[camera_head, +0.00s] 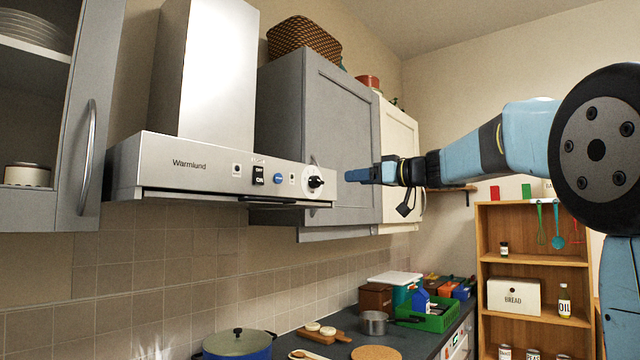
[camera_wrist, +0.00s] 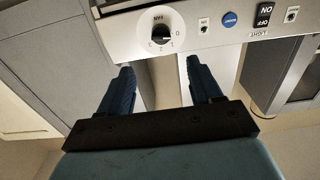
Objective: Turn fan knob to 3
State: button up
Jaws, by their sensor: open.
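The fan knob (camera_head: 315,182) is a small black knob on a white round dial at the right end of the Warmlund range hood's (camera_head: 215,165) front panel. The wrist view shows the knob (camera_wrist: 162,32) upside down, with numbers around the dial; its pointer seems to be toward the 0. My gripper (camera_head: 350,175) is in front of the panel, a little to the right of the knob in the head view. In the wrist view its two blue fingers (camera_wrist: 160,68) are spread, empty and apart from the knob, which shows beyond the gap between them.
A black switch (camera_head: 258,175) and a blue button (camera_head: 278,178) sit left of the knob. A grey wall cabinet (camera_head: 340,130) stands close behind the gripper. Below, the counter holds a blue pot (camera_head: 237,345) and a green crate (camera_head: 435,320). Air before the hood is clear.

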aim_at(321, 182)
jog(key=x, duration=1.3)
jog(key=shift+a, duration=0.1)
jog(key=c, duration=1)
